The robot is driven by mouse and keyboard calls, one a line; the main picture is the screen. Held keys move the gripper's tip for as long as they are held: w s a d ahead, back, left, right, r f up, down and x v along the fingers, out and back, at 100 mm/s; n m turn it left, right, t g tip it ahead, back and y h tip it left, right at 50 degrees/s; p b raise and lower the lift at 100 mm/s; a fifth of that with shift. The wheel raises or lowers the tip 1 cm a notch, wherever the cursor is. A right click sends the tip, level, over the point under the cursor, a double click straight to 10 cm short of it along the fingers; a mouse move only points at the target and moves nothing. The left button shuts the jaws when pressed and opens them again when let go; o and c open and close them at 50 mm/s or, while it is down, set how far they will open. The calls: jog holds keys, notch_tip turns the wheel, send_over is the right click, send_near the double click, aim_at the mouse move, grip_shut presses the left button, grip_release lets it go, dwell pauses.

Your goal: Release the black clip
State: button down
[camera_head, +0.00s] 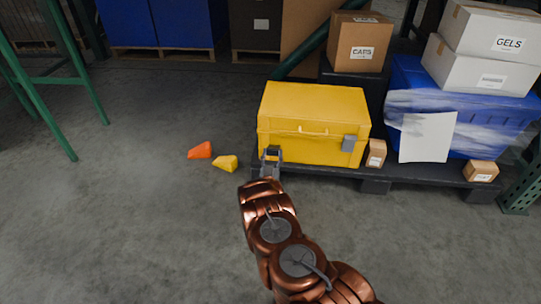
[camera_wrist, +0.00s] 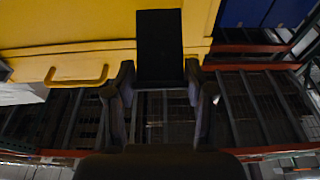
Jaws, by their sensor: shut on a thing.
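The yellow tote (camera_head: 312,105) stands on a black pallet, lid down, with a yellow handle on its front. The black clip (camera_wrist: 160,45) is a dark upright plate on the tote's front in the wrist view, at the lid seam. My gripper (camera_head: 271,154) is at the left part of the tote's front. In the wrist view its fingers (camera_wrist: 159,75) are on either side of the clip's lower end, shut on it. In the head view the gripper hides the clip. A grey latch (camera_head: 349,143) sits at the front's right end, apart from my gripper.
An orange block (camera_head: 200,150) and a yellow block (camera_head: 226,163) lie on the floor left of the tote. Small cartons (camera_head: 376,153) and a wrapped blue tote (camera_head: 460,115) are to the right. The black pallet (camera_head: 425,173) edges the front.

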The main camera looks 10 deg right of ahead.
jog(key=shift+c, duration=2)
grip_release()
jog(key=shift+w, duration=0.1)
jog(key=v, duration=1.2)
jog(key=shift+r, duration=0.1)
